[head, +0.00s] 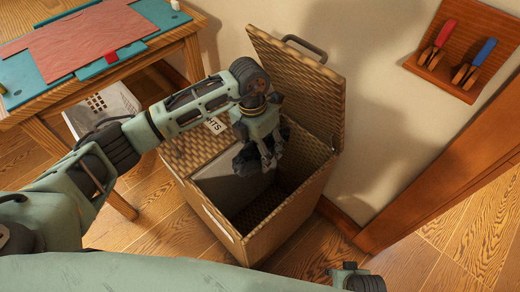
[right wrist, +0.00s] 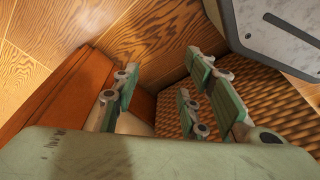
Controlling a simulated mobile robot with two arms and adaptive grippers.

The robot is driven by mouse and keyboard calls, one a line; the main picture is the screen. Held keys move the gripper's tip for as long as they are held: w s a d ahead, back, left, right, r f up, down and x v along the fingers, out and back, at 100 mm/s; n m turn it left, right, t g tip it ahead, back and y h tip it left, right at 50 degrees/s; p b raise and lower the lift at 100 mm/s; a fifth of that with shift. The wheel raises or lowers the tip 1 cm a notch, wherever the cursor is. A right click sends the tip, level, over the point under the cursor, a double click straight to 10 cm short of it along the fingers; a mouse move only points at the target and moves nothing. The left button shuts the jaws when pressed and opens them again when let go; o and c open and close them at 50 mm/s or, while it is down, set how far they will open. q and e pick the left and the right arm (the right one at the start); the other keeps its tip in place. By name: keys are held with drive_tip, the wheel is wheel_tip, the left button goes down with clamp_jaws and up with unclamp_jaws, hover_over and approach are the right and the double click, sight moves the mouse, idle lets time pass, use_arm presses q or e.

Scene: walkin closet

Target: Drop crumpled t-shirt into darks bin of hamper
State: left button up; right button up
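The wicker hamper (head: 290,222) stands against the wall. One lid (head: 300,90) is raised, and the compartment under it is open, with a dark inside. The part to its left is covered and has a partly hidden label ending in "HTS" (head: 216,126). My left gripper (head: 265,150) is over the open compartment, shut on the dark grey crumpled t-shirt (head: 247,160), which hangs at the opening. My right gripper (head: 355,279) shows only in part at the bottom edge. In the right wrist view its fingers (right wrist: 158,105) are apart and empty, beside the hamper's wicker side (right wrist: 260,105).
A wall rack (head: 455,58) holds red- and blue-handled tools. A wooden frame (head: 440,175) borders the right. Wooden floor (head: 400,262) is clear right of the hamper.

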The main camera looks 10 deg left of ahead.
use_arm(q)
wheel_tip(320, 180, down, 3)
drive_tip(key=shift+r+b, duration=0.1)
drive_tip(key=shift+b, duration=0.9)
drive_tip(key=shift+f+b, duration=1.15)
drive_tip(key=shift+f, duration=0.35)
use_arm(e)
wheel_tip(320, 180, up, 16)
drive_tip(key=w+t, duration=0.1)
drive_tip(key=shift+f, duration=0.25)
use_arm(q)
drive_tip(key=o, duration=1.3)
use_arm(e)
drive_tip(key=shift+w, duration=0.1)
drive_tip(key=shift+f, duration=0.1)
use_arm(q)
drive_tip(key=r, duration=0.7)
drive_tip(key=shift+w+a+r, duration=0.15)
drive_tip(key=shift+a+r, duration=0.05)
drive_tip(key=shift+a, duration=0.2)
